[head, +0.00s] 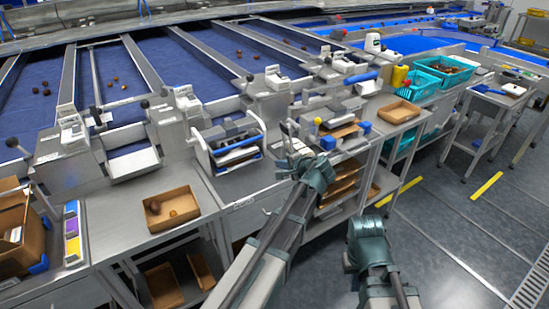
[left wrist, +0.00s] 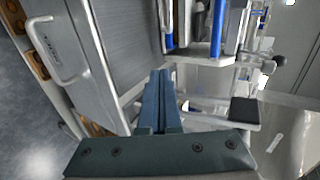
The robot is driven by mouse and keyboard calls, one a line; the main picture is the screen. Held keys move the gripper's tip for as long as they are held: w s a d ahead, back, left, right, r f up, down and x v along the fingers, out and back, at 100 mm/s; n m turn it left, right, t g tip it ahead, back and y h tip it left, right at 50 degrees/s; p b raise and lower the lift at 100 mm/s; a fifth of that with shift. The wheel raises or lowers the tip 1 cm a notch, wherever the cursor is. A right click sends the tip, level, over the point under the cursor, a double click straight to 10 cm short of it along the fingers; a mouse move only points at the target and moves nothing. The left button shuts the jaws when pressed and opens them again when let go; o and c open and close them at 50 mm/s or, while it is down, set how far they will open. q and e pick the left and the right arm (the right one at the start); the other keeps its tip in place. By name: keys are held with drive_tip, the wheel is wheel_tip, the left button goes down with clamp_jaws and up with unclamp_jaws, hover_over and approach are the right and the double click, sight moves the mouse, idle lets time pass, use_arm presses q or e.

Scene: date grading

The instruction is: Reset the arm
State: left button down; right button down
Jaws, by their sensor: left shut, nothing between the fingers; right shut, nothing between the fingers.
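My left gripper (left wrist: 158,98) shows in the left wrist view with its two blue-grey fingers together and nothing between them. It is by the front of the metal bench. In the head view my left arm reaches up from the bottom middle to a green joint (head: 314,172) beside the bench, and its fingers are hard to make out there. My right arm (head: 368,240) stands at the bottom, right of the left arm, over the floor. Its gripper does not show.
A cardboard tray (head: 172,208) with a few dates lies to the left. Another cardboard tray (head: 399,111) and turquoise crates (head: 417,84) stand to the right. The floor (head: 445,225) at the right is clear.

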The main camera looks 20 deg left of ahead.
use_arm(q)
drive_tip(key=shift+v, duration=0.95)
drive_tip(key=shift+s+p, duration=0.1)
drive_tip(key=shift+p, duration=0.2)
drive_tip(key=s+d+f+n+g+h+p, duration=0.1)
drive_tip(key=s+d+f+g+h, duration=0.1)
drive_tip(key=s+d, duration=0.3)
drive_tip(key=s+d+f+n+g+h+p, duration=0.1)
drive_tip(key=s+d, duration=0.5)
drive_tip(key=s, duration=0.7)
drive_tip(key=s+d+f+n+g+h+p, duration=0.1)
drive_tip(key=s+d+f+g+h, duration=0.3)
drive_tip(key=s, duration=0.5)
drive_tip(key=shift+d+n+g+h+p, duration=0.35)
drive_tip(key=shift+d+h+p, duration=0.2)
drive_tip(key=shift+d, duration=0.55)
